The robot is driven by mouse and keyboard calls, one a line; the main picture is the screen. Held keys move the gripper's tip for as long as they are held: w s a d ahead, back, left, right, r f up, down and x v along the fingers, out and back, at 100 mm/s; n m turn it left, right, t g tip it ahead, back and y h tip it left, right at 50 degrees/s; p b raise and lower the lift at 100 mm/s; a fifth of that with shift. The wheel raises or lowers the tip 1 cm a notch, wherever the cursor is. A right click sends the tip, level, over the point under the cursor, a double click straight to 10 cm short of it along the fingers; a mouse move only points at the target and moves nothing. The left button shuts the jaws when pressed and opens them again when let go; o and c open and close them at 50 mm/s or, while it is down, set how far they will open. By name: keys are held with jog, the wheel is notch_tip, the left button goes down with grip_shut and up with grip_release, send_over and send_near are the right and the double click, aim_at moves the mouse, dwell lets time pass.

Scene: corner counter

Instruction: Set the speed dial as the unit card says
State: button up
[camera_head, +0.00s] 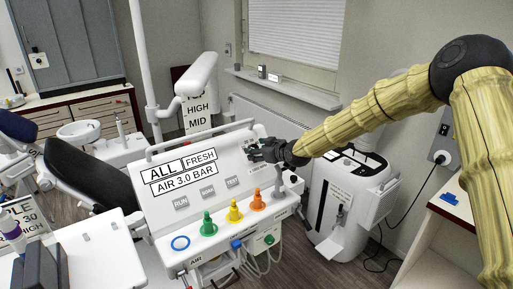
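My gripper (256,152), dark and small in the head view, is at the upper right of the white unit panel (215,212), close to its face. I cannot tell whether it touches anything or whether its fingers are open. A small marked patch of panel shows just left of the fingers; the gripper may hide a dial there. No dial can be clearly made out. A card reading HIGH and MID (197,112) stands behind the panel. The panel's sign (180,172) reads ALL, FRESH, AIR 3.0 BAR.
A rail (190,138) runs along the panel's top. A white machine (345,200) stands to the right, below my arm.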

jog(key=shift+w+a+f, duration=0.15)
jog(key=shift+w+a, duration=0.05)
jog(key=shift+w, duration=0.15)
jog(key=shift+a, duration=0.1)
jog(key=shift+c, duration=0.2)
jog(key=c, duration=1)
